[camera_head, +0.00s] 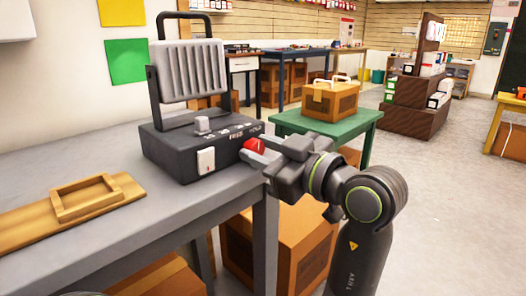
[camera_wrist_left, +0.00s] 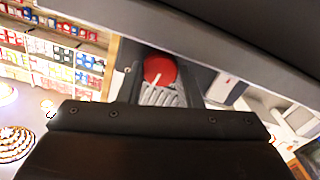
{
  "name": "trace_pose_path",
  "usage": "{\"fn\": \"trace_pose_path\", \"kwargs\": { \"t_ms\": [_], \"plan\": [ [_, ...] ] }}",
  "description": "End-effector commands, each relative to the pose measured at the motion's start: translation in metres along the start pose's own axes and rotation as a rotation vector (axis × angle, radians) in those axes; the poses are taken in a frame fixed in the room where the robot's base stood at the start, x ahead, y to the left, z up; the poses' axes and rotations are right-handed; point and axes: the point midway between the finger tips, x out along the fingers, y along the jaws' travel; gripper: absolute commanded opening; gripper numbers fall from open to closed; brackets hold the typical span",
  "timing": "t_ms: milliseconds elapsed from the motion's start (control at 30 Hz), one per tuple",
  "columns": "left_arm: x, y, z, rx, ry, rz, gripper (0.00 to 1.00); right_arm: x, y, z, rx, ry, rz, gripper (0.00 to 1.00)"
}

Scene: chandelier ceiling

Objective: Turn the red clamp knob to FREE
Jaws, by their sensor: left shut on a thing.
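The red clamp knob (camera_head: 255,146) is on the right side of a dark grey box (camera_head: 180,157) on the grey workbench. White lettering, partly blurred and seeming to include FREE and HOLD, runs along the box's top edge near the knob. My left gripper (camera_head: 256,152) is shut on the red knob, with its arm reaching in from the lower right. In the left wrist view the round red knob (camera_wrist_left: 160,69) shows a white line, pointing to the lower left in that picture. Exactly which label the knob points at cannot be told. My right gripper is not in view.
A ribbed grey panel (camera_head: 190,72) in a frame stands on the box. A wooden board with a shallow frame (camera_head: 87,205) lies on the workbench (camera_head: 160,222) at left. A cardboard box (camera_head: 300,240) sits under it. A green table (camera_head: 335,125) with a crate (camera_head: 330,101) stands behind.

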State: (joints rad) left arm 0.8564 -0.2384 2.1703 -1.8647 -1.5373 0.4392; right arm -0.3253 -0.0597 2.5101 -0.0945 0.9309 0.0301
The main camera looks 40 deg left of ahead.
Motion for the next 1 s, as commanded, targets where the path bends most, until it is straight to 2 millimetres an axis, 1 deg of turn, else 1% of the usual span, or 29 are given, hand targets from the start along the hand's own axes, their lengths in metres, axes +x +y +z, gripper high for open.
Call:
{"fn": "trace_pose_path", "kwargs": {
  "t_ms": [33, 100, 233, 567, 600, 733, 767, 1000],
  "plan": [
    [-0.0001, -0.0008, 0.0023, -0.039, 0.001, 0.001, 0.09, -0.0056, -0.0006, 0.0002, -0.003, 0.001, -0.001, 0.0],
    [0.0, -0.0012, 0.0026, -0.098, 0.001, 0.001, 0.09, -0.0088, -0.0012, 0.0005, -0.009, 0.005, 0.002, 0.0],
    [0.0001, -0.0013, 0.0014, -0.179, 0.002, 0.001, 0.09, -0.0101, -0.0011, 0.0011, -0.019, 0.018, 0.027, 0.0],
    [0.0001, -0.001, 0.0, -0.201, 0.001, 0.0, 0.09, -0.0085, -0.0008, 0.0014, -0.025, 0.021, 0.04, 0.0],
    [0.0001, -0.001, 0.0, -0.201, 0.001, 0.0, 0.34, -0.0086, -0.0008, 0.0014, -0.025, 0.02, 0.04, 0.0],
    [0.0001, -0.0009, 0.0001, -0.2, 0.001, 0.0, 0.52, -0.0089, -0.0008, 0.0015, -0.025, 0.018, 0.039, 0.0],
    [0.0001, -0.0009, 0.0001, -0.2, 0.001, 0.0, 0.54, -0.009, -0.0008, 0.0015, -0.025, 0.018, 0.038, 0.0],
    [0.0, -0.001, 0.0001, -0.2, 0.001, 0.0, 0.54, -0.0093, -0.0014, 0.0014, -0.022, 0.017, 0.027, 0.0]
  ]
}}
